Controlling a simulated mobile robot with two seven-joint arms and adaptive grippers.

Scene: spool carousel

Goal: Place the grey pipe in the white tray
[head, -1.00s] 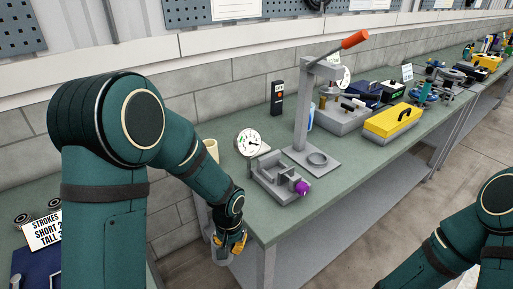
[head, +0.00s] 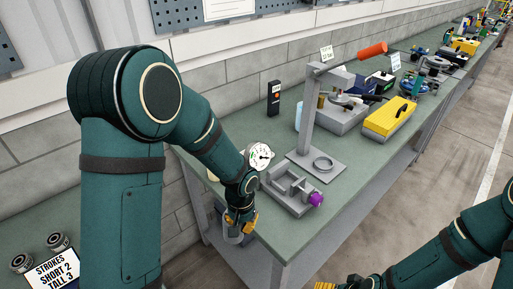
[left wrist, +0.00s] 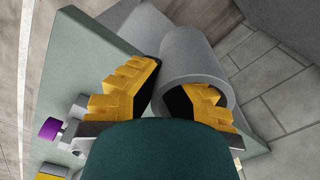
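The grey pipe (head: 233,238) hangs under my left gripper (head: 241,221) by the near left end of the green bench in the head view. In the left wrist view the pipe (left wrist: 190,52) is a hollow cylinder with its open end toward the camera. The yellow fingers of my left gripper (left wrist: 170,95) are on its wall, one outside and one seemingly within the opening. My right gripper (head: 340,284) shows only its yellow tips at the bottom edge of the head view; its opening is unclear. I cannot make out a white tray.
On the green bench (head: 262,215) stand a grey fixture with a purple knob (head: 290,192), a dial gauge (head: 259,156), a lever press (head: 309,120) and a yellow case (head: 391,118). A sign (head: 51,272) and two small rollers are at lower left.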

